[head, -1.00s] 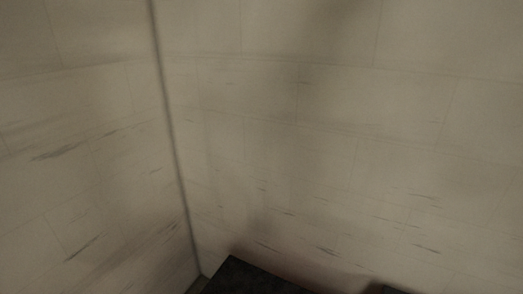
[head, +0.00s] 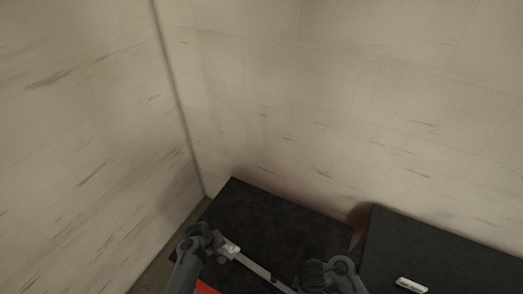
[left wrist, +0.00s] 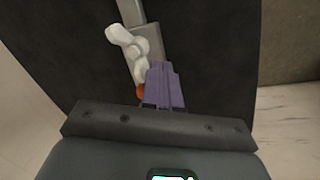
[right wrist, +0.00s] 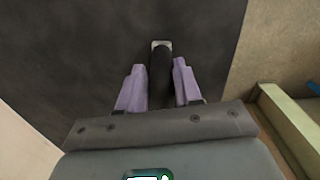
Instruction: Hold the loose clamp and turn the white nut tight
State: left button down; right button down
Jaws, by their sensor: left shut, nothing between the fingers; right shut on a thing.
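The white wing nut (left wrist: 128,52) sits against a grey metal bar (left wrist: 150,38) in the left wrist view, with a small orange part (left wrist: 140,92) below it. My left gripper (left wrist: 163,66) is shut and empty, its purple fingers close beside the nut; contact is unclear. In the head view my left gripper (head: 218,248) is near a white piece (head: 231,248) at one end of the grey bar (head: 252,267). My right gripper (right wrist: 158,68) is shut on a black handle (right wrist: 160,82) with a grey end; it seems to belong to the clamp. The right gripper shows near the bar's other end (head: 308,280).
A black tabletop (head: 285,222) lies beneath the arms; a second black top (head: 440,250) stands to the right, with a small white object (head: 411,285) on it. A red piece (head: 204,287) shows by my left arm. Pale walls stand behind and left.

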pick_arm(q)
jog(key=shift+a, duration=0.15)
dwell(0.5)
jog(key=shift+a+r, duration=0.1)
jog(key=shift+a, duration=0.15)
jog(key=shift+w+d+v, duration=0.1)
jog(key=shift+d+v, duration=0.1)
jog(key=shift+v, duration=0.75)
jog(key=shift+w+d+v, duration=0.1)
jog(key=shift+d+v, duration=0.1)
jog(key=shift+v, duration=0.75)
jog(key=shift+w+d+v, duration=0.1)
jog(key=shift+d+v, duration=0.1)
jog(key=shift+v, duration=0.75)
jog(key=shift+r, duration=0.15)
jog(key=shift+s, duration=0.1)
jog(key=shift+s+d+f, duration=0.1)
jog(key=shift+s+f, duration=0.15)
jog(key=shift+f, duration=0.75)
jog(key=shift+s+d+f, duration=0.1)
jog(key=shift+s+f, duration=0.15)
jog(key=shift+f, duration=0.75)
jog(key=shift+s+d+f, duration=0.1)
jog(key=shift+s+f, duration=0.15)
jog(key=shift+f, duration=0.75)
